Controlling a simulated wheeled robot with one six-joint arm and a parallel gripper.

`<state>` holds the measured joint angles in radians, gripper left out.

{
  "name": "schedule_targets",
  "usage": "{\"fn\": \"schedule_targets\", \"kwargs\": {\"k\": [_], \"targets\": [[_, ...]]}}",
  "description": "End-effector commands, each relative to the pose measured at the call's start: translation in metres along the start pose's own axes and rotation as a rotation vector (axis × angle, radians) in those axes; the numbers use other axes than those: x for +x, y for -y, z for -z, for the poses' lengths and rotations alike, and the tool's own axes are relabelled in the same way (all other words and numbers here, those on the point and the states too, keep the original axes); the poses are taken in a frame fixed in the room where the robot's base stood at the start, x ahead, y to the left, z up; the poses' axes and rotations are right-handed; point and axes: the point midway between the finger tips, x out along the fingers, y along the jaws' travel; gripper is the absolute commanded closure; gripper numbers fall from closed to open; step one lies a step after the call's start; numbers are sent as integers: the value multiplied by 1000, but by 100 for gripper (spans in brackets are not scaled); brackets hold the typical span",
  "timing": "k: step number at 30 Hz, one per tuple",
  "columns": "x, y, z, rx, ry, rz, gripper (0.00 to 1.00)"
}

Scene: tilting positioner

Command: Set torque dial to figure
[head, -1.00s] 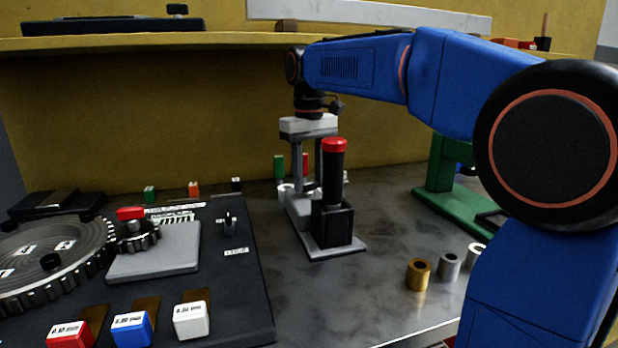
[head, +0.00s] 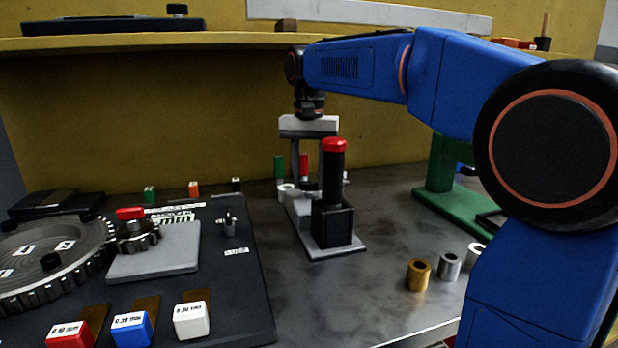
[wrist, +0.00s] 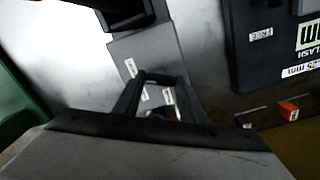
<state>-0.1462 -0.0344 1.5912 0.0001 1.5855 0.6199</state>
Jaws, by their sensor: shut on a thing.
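My gripper (head: 307,178) points straight down at the far end of a grey tool stand (head: 345,248), behind its black post with a red cap (head: 334,165). In the wrist view, my gripper (wrist: 160,80) has its two dark fingers converging over the stand's grey plate (wrist: 150,45). It is shut on what I take to be the torque dial, which the fingers and post mostly hide. White labels (wrist: 168,97) lie on the plate around the fingertips. Their figures are too blurred to read.
A black panel (head: 250,300) with a large gear (head: 50,262) and red, blue and white blocks is at left. Metal bushings (head: 418,275) stand at right front. A green frame (head: 440,190) stands behind my arm. Bare bench lies between the stand and bushings.

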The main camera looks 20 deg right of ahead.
Motion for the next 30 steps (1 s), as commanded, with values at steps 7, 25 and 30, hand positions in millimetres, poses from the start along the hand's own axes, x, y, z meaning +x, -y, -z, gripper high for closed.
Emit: {"fn": "schedule_targets", "kwargs": {"k": [7, 25, 30], "targets": [[-1, 0, 1, 46, -3, 1, 85], [-1, 0, 0, 50, -2, 1, 44], [-1, 0, 0, 50, -2, 1, 44]]}}
